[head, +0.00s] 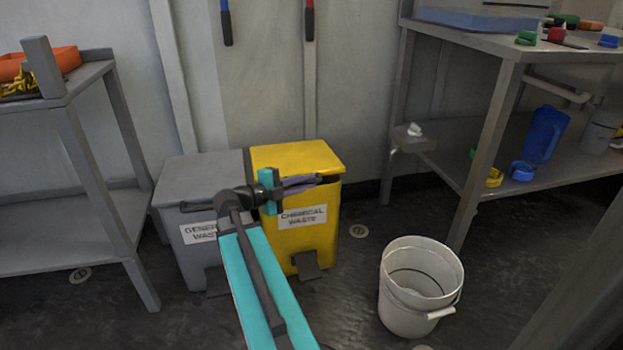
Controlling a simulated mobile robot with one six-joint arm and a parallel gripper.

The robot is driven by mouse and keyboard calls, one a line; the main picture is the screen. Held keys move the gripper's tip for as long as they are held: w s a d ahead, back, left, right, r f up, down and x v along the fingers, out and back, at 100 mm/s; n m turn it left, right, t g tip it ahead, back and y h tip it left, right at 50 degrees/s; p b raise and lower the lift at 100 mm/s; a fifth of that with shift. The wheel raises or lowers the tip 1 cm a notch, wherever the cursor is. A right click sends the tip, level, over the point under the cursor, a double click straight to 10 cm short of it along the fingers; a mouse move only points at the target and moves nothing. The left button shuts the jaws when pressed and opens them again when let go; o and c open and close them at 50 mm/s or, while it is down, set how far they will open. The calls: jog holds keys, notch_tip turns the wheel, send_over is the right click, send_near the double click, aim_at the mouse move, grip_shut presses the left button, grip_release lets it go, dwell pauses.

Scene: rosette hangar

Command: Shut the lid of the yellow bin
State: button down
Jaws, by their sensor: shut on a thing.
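The yellow bin (328,215), labelled CHEMICAL WASTE, stands on the floor against the back wall. Its yellow lid (297,157) lies over the top and looks about level; my gripper hides part of its front edge, so I cannot tell if it is fully seated. My gripper (302,183) is at the front of the bin, just below the lid's front edge and above the label. It is shut on a small grey-purple thing (298,185), whose shape is unclear. I cannot tell whether it touches the bin.
A grey GENERAL WASTE bin (205,175) stands close on the left. A white bucket (420,290) stands on the floor at the right. A metal shelf (75,215) is at the left and a workbench (480,42) at the right. Floor between the yellow bin and bucket is clear.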

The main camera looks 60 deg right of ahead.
jog(key=shift+w+f, duration=0.1)
jog(key=shift+w, duration=0.1)
jog(key=c, duration=1.8)
grip_release()
jog(key=shift+o, duration=0.2)
jog(key=shift+s, duration=0.15)
jog(key=p+v, duration=0.5)
jog(key=v, duration=0.8)
jog(key=shift+a, duration=0.35)
